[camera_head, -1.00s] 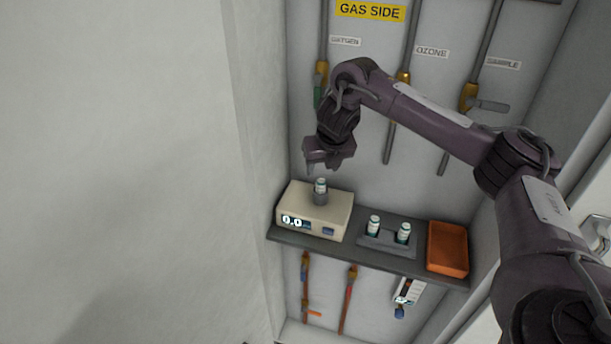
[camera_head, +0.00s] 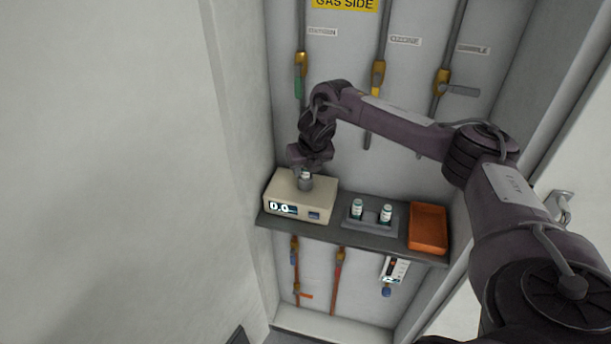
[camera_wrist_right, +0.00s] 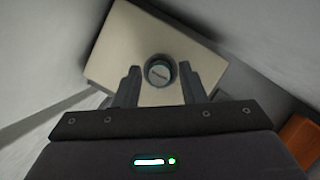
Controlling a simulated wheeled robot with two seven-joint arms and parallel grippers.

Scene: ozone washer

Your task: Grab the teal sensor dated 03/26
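A small sensor with a pale top (camera_head: 306,174) stands upright in a grey socket on the beige meter box (camera_head: 315,198), whose display reads 0.0. In the right wrist view its round teal-grey top (camera_wrist_right: 159,72) lies between the fingertips of my right gripper (camera_wrist_right: 160,76), with a gap on each side. My right gripper (camera_head: 307,167) is right above the box, fingers open. Two more white-and-teal sensors, a left one (camera_head: 357,209) and a right one (camera_head: 386,214), stand in a grey holder (camera_head: 371,221). No date is readable. My left gripper is not in view.
The grey shelf (camera_head: 345,237) carries the box, the holder and an orange tray (camera_head: 428,229) at its right end. Pipes with valves (camera_head: 378,75) run down the back wall above. Side walls close in the cabinet. More pipes hang below the shelf.

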